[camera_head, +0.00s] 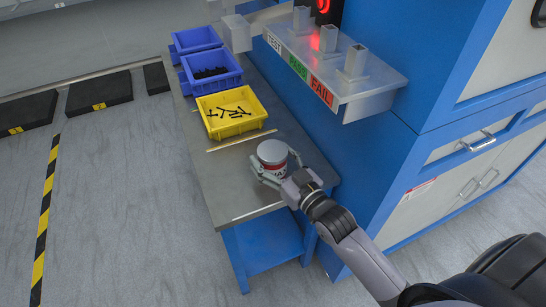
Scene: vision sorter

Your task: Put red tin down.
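The red tin (272,154) has a grey lid and a red and white side. It is upright at the front part of the metal workbench top (235,190). My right gripper (268,174) reaches in from the lower right, with its fingers around the lower part of the tin. The fingers look closed on it. I cannot tell whether the tin's base touches the bench top. My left gripper is not in view.
A yellow bin (231,127) with dark bolts stands behind the tin, with blue bins (211,84) farther back. A shelf marked TEST, PASS and FAIL (338,85) overhangs on the right, by the blue cabinet. The bench's front left is clear.

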